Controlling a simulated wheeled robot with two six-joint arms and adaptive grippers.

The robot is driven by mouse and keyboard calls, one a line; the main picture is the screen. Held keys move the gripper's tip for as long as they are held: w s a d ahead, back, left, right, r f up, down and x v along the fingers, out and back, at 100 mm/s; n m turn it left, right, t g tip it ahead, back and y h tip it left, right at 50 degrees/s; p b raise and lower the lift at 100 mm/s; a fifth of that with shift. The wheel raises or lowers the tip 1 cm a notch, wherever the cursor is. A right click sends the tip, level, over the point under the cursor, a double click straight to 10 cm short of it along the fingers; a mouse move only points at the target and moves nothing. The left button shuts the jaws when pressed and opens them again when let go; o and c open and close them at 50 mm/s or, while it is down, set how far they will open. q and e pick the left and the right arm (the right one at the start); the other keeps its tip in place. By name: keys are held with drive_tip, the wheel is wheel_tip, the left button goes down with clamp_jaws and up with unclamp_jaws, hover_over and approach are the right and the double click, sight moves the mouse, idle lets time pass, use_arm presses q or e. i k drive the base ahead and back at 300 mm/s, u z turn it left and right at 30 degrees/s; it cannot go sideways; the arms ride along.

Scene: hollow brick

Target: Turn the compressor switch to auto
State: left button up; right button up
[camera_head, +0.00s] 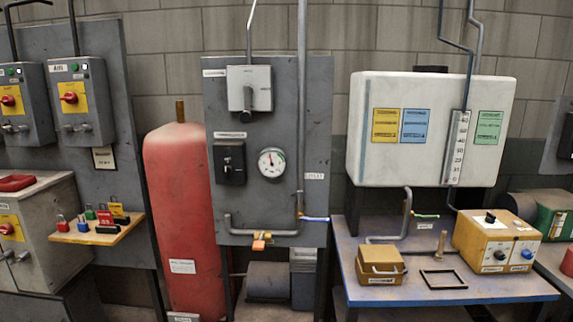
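A grey panel (315,130) stands in the middle, next to the red tank (180,215). On its upper part is a light grey box (238,77) with a dark lever (248,98) hanging down. Below it is a small black switch box (229,162) with a label strip above. A round white pressure gauge (271,163) is to its right. The labels are too small to read, so I cannot tell which is the compressor switch or its setting. Neither of my grippers is in view.
Grey boxes with red knobs (70,98) hang at left, above a wooden shelf (100,233) with coloured padlocks. At right, a white tank (435,130) is above a blue-grey table (440,291) with a yellow box (380,265) and an orange control box (497,246).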

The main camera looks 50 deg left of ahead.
sight(227, 170)
drive_tip(key=u, duration=0.25)
drive_tip(key=i, duration=1)
drive_tip(key=u, duration=0.6)
